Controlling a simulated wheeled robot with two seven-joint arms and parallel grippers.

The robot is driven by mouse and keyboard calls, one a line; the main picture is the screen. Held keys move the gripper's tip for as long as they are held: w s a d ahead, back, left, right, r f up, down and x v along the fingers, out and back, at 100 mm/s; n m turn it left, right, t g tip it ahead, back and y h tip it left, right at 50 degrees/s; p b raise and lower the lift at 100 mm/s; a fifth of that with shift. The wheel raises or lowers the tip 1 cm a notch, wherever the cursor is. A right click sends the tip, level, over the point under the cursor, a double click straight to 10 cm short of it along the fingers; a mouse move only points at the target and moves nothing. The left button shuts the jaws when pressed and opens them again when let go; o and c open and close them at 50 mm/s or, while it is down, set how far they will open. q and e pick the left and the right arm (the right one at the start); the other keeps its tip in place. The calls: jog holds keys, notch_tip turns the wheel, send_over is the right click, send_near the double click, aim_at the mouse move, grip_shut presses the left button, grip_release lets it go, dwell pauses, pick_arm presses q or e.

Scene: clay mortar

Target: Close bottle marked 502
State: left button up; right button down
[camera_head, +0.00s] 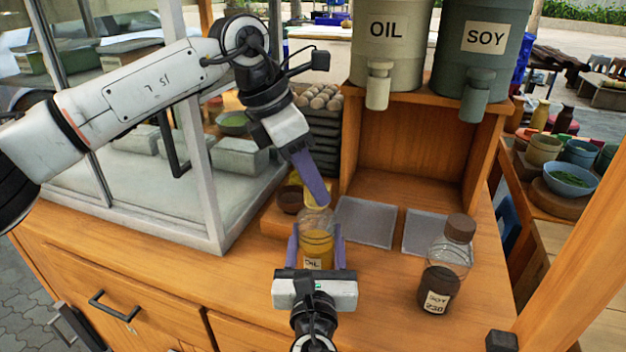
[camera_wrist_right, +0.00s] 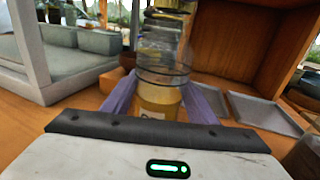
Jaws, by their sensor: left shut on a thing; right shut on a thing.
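A clear bottle with yellow oil (camera_head: 317,246) stands upright on the wooden counter; its label reads OIL, but its number is too small to read. My right gripper (camera_head: 316,250) is shut around its body from the front, one purple finger on each side. The bottle also shows between the fingers in the right wrist view (camera_wrist_right: 162,95), its top cut off. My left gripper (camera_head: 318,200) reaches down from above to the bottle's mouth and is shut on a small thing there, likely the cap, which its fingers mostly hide. I cannot tell whether the cap touches the neck.
A dark soy bottle (camera_head: 437,285) with a brown cap stands at the right. Two grey trays (camera_head: 366,222) lie behind the oil bottle, below the OIL (camera_head: 388,50) and SOY (camera_head: 484,60) dispensers. A glass case (camera_head: 215,215) stands at the left. The front counter is clear.

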pick_arm(q)
jog(key=m, duration=0.1)
jog(key=m+g, duration=0.1)
jog(key=m, duration=0.2)
jog(key=shift+w+m+g, duration=0.25)
jog(key=shift+m+g, duration=0.05)
jog(key=shift+g, duration=0.1)
jog(key=shift+m+g, duration=0.4)
jog(key=shift+m, duration=0.6)
jog(key=o, duration=1)
jog(key=shift+r, duration=2.3)
